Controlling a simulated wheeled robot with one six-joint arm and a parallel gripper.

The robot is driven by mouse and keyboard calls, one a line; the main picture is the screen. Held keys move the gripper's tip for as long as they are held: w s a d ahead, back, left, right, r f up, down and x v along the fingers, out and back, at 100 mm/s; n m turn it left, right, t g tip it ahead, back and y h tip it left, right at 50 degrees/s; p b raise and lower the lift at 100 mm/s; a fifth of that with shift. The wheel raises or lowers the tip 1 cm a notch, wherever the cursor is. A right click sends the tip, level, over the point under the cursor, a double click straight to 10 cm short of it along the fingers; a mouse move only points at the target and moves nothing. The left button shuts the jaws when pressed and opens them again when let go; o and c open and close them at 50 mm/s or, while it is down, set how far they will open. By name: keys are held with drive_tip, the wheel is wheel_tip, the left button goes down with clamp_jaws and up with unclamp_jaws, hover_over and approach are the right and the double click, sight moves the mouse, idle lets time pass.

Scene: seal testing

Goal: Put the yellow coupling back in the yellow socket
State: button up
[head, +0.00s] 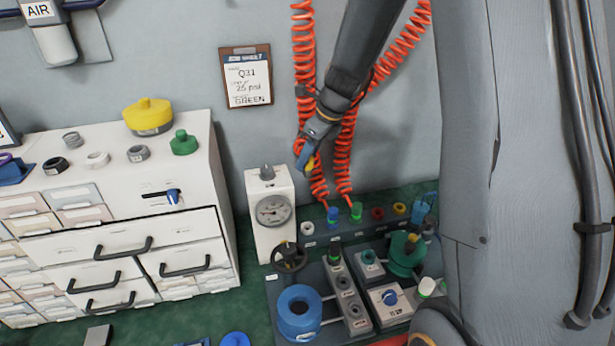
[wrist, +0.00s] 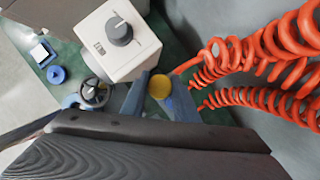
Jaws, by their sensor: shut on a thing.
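My gripper (head: 307,158) hangs in front of the wall, above and right of the white gauge box. It is shut on the yellow coupling (head: 311,163), of which only a small part shows. In the wrist view the coupling's round yellow end (wrist: 160,86) sits between the blue-grey fingers (wrist: 157,98). A yellow ring (head: 399,208), which looks like the yellow socket, is at the right of the row at the back of the bench. The coupling is apart from it, higher and to the left.
Orange coiled hoses (head: 304,60) hang close beside my gripper. The white gauge box (head: 270,215) stands below it; its knob (wrist: 120,32) shows in the wrist view. Blue (head: 333,214) and green (head: 356,211) couplings stand in the row.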

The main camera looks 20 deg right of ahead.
wheel_tip(320, 180, up, 6)
drive_tip(key=shift+f, duration=0.25)
drive_tip(key=shift+w+d, duration=0.1)
drive_tip(key=shift+d, duration=0.15)
drive_tip(key=w+d+f+m+t+h, duration=0.1)
drive_tip(key=w+d+f+m, duration=0.15)
drive_tip(key=d+f, duration=0.45)
drive_tip(key=w+d+f+m+h, duration=0.1)
drive_tip(key=d+f+m, duration=0.15)
drive_tip(key=d, duration=0.75)
drive_tip(key=shift+s+d+f+m+h+b, duration=0.25)
drive_tip(key=shift+s+d+f+m+b, duration=0.5)
drive_tip(key=shift+d+f, duration=1.9)
drive_tip(key=shift+s+d+f+m+h+b, duration=0.4)
drive_tip(key=shift+d+f+m+b, duration=0.6)
drive_tip(key=shift+d+f, duration=1.65)
drive_tip(key=shift+s+d+f+m+h+b, duration=0.15)
drive_tip(key=shift+s+d+f+m+b, duration=0.75)
drive_tip(key=shift+d+f, duration=1.75)
drive_tip(key=shift+w+d+r+p, duration=0.15)
drive_tip(key=shift+d+r+p, duration=0.3)
drive_tip(key=shift+p, duration=0.05)
drive_tip(key=shift+f+b, duration=1.15)
drive_tip(key=shift+f, duration=0.35)
drive_tip(key=o, duration=1.2)
